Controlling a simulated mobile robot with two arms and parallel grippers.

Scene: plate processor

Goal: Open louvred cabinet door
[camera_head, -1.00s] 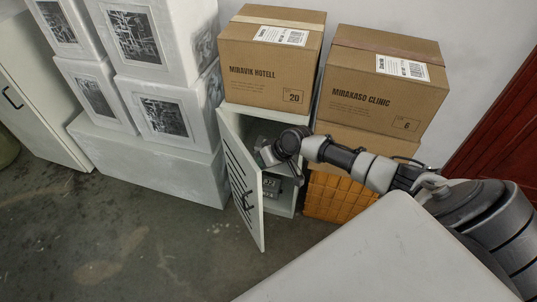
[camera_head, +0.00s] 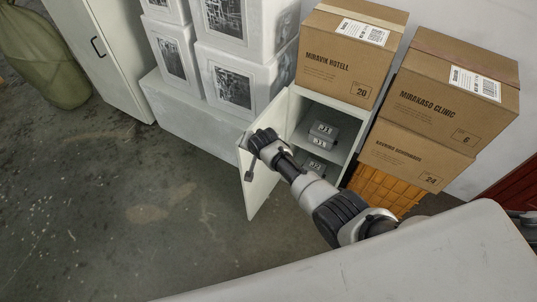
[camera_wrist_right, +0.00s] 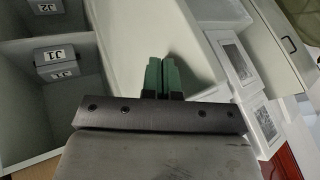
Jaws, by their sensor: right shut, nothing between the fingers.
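The louvred cabinet door (camera_head: 262,188) stands wide open on the white cabinet (camera_head: 299,106), its pale inner face toward me in the head view. My right gripper (camera_head: 249,168) is at the door's free side, near its top; whether it touches the door is unclear. In the right wrist view its green fingers (camera_wrist_right: 163,76) are shut together with nothing between them, in front of the pale door panel (camera_wrist_right: 150,28). The cabinet's shelves hold grey labelled boxes (camera_head: 322,131), which also show in the wrist view (camera_wrist_right: 56,64). My left gripper is not in view.
Cardboard boxes (camera_head: 345,62) stand on the cabinet and to its right above an orange crate (camera_head: 382,192). White picture-fronted boxes (camera_head: 235,85) stand left, beside another white cabinet (camera_head: 97,60). The floor (camera_head: 130,210) in front is clear.

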